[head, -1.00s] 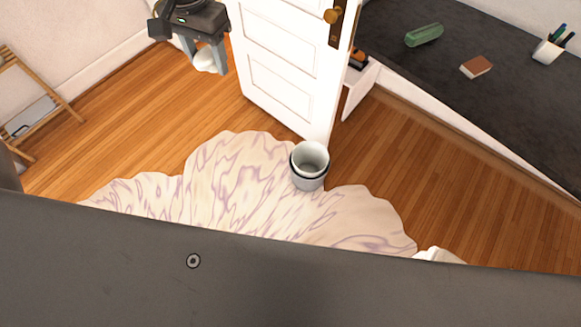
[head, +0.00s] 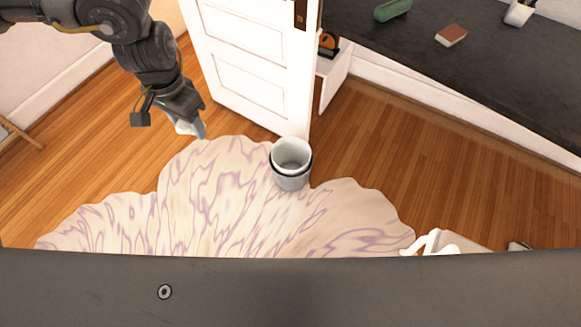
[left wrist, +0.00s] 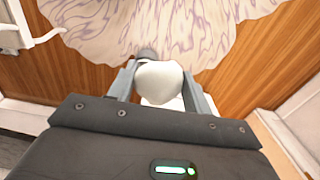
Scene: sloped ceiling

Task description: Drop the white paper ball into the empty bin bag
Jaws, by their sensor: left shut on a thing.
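The white paper ball (left wrist: 159,80) is between the two grey fingers of my left gripper (head: 192,131), which is shut on it. In the head view only part of the ball (head: 183,127) shows beside the fingers. The bin (head: 290,183), grey with a dark band and a pale lining, stands upright on the rug, to the right of and apart from my left gripper. Its pale inside shows nothing lying in it. In the left wrist view a small grey round shape, probably the bin, is mostly hidden behind the ball. My right gripper is not in view.
A white door (head: 253,70) stands just behind the bin. A wavy-edged cream and purple rug (head: 225,200) lies on the wooden floor. A dark worktop (head: 480,75) runs along the right. White items (head: 432,243) lie at the rug's right edge.

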